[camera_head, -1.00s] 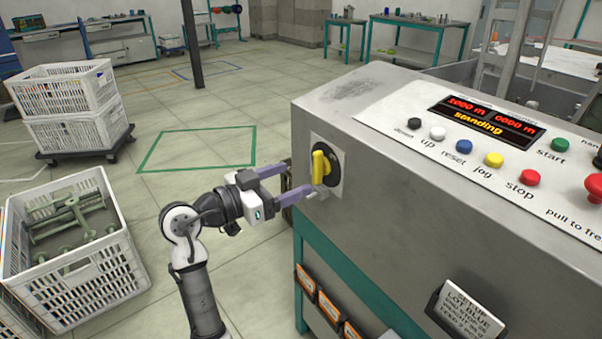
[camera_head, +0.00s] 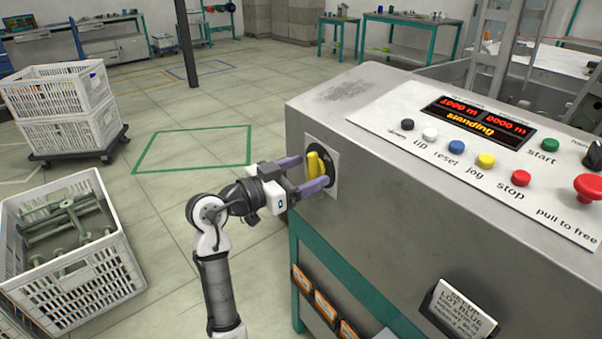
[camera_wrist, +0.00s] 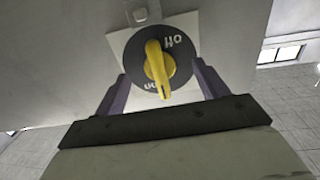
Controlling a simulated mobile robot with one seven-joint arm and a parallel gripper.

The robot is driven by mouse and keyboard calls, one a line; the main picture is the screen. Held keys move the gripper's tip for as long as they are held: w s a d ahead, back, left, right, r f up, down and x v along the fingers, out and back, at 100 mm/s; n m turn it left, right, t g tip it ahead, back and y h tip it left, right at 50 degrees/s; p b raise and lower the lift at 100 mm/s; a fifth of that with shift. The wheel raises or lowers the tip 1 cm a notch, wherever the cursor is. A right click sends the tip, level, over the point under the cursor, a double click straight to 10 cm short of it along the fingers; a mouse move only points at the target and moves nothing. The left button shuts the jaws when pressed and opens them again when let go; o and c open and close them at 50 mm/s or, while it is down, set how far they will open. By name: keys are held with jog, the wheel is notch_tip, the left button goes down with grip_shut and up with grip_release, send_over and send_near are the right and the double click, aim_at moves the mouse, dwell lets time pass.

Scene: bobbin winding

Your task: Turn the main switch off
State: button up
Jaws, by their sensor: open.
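The main switch is a yellow handle (camera_head: 315,164) on a black round dial (camera_head: 329,161), set in a pale plate on the machine's side. In the wrist view the handle (camera_wrist: 157,68) stands nearly upright, its narrow end pointing down beside the partly hidden "on" mark; the "off" mark shows at the dial's upper right. My gripper (camera_head: 303,175) is open, its purple fingers on either side of the handle. In the wrist view my gripper (camera_wrist: 160,72) shows a gap between each finger and the handle. Whether the fingertips touch the plate I cannot tell.
The machine's sloping panel (camera_head: 400,150) carries several buttons, a red emergency knob (camera_head: 588,186) and a display (camera_head: 478,123) reading "standing". A white crate of bobbins (camera_head: 75,290) stands at left, stacked crates (camera_head: 60,130) behind it. Open floor lies beyond my arm.

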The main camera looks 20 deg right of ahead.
jog(key=shift+w+d, duration=0.15)
jog(key=shift+d, duration=0.5)
jog(key=shift+d, duration=0.2)
jog(key=c, duration=1.4)
jog(key=shift+o, duration=0.2)
jog(key=shift+r, duration=0.1)
jog(key=shift+n+p, duration=1.2)
jog(key=shift+p, duration=0.3)
jog(key=shift+n+p, duration=0.65)
jog(key=shift+n, duration=0.05)
jog(key=shift+n+p, duration=1.3)
jog(key=shift+p, duration=0.5)
jog(key=shift+n+p, duration=0.6)
